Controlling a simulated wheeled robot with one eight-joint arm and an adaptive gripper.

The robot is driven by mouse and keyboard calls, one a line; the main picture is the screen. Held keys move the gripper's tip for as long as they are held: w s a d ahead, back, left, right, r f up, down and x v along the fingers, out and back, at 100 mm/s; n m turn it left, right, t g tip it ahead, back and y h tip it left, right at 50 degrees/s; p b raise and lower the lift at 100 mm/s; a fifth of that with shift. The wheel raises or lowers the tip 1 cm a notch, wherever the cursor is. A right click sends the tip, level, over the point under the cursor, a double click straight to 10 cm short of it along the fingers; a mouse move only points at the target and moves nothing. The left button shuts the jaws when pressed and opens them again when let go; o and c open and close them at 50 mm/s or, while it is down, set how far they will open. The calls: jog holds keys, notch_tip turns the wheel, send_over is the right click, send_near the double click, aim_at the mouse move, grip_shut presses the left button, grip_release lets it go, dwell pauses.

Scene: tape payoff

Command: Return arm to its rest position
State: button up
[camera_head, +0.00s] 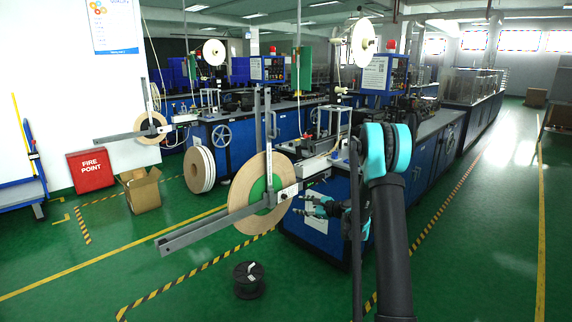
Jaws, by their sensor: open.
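My gripper (313,206) is in the middle of the head view, in front of the blue machine and just right of the large tape reel. It is dark with teal parts, points left, and its fingers are apart with nothing seen between them. My arm (388,220) rises from the bottom right and bends at a black and teal joint. The tape reel (240,196) is a tan disc with a green centre, held upright on a grey payoff bracket (205,231). I cannot tell whether the gripper touches the reel or machine.
A black spool (248,284) stands on the green floor below the bracket. A blue machine (318,228) is close behind my gripper. An open cardboard box (141,190) and a red fire point box (90,171) are at the left. The right aisle (490,230) is clear.

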jog(key=s+d+r+n+g+h, duration=0.1)
jog(key=s+n+h, duration=0.15)
jog(key=s, duration=0.55)
jog(key=s+r+n+g+h, duration=0.15)
jog(key=s+n, duration=0.25)
jog(key=s, duration=0.4)
jog(key=s+d+r+n+g+h, duration=0.1)
jog(key=s+n, duration=0.3)
jog(key=s, duration=0.4)
jog(key=s+d+f+n+h, duration=0.1)
jog(key=s+d+n+h, duration=0.1)
jog(key=s, duration=0.6)
jog(key=s+d+f+n+g+h, duration=0.1)
jog(key=s+d+f+n+h, duration=0.1)
jog(key=s, duration=0.6)
jog(key=s+d+f+n+g+h, duration=0.1)
jog(key=s+d+n, duration=0.3)
jog(key=s, duration=0.4)
jog(key=shift+s+d+f+n+h, duration=0.35)
jog(key=shift+d+f+h, duration=0.1)
jog(key=shift+d+h, duration=0.2)
